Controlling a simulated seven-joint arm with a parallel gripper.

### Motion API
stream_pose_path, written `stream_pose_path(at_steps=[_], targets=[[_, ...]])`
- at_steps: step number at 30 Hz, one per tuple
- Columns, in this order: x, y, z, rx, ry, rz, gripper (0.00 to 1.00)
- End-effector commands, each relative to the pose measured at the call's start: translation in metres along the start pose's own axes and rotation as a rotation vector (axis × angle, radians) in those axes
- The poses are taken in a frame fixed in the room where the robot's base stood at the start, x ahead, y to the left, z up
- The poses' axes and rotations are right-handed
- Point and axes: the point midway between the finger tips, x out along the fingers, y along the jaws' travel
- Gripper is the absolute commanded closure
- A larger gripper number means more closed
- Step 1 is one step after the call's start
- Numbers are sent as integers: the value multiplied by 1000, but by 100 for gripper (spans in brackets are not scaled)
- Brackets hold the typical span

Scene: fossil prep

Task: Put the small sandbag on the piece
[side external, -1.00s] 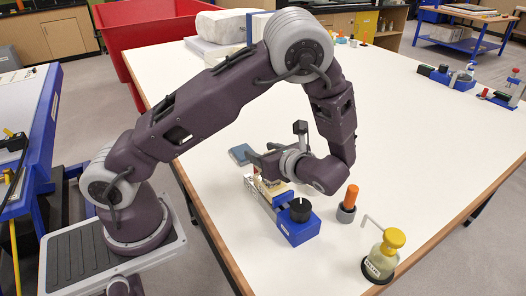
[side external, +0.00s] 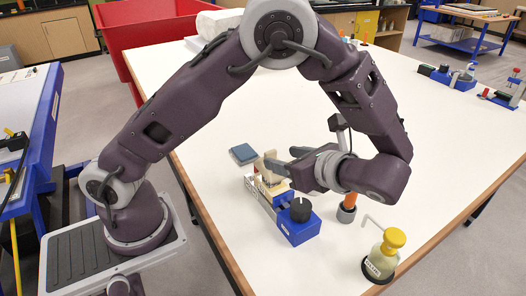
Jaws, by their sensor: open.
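The small sandbag, seemingly the flat blue-grey pad (side external: 243,154), lies on the white table to the left of my gripper. The piece, a pale tan block (side external: 270,187), sits in a blue holder with a black knob (side external: 297,226). My gripper (side external: 282,158) is open, with its fingers pointing left, above and just behind the piece. The fingers and wrist partly overlap the piece's upper edge in this view, so I cannot tell the exact gap.
An orange-handled tool in a dark stand (side external: 347,207) is partly behind my wrist. A yellow-capped bottle (side external: 384,256) stands near the table's front edge. The table's middle right is clear.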

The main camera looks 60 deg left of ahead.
Motion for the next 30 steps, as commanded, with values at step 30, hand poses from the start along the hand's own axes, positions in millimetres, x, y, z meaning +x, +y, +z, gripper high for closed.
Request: stream_pose_path(at_steps=[30], targets=[[-55, 161, 104, -1564, 1238, 545, 48]])
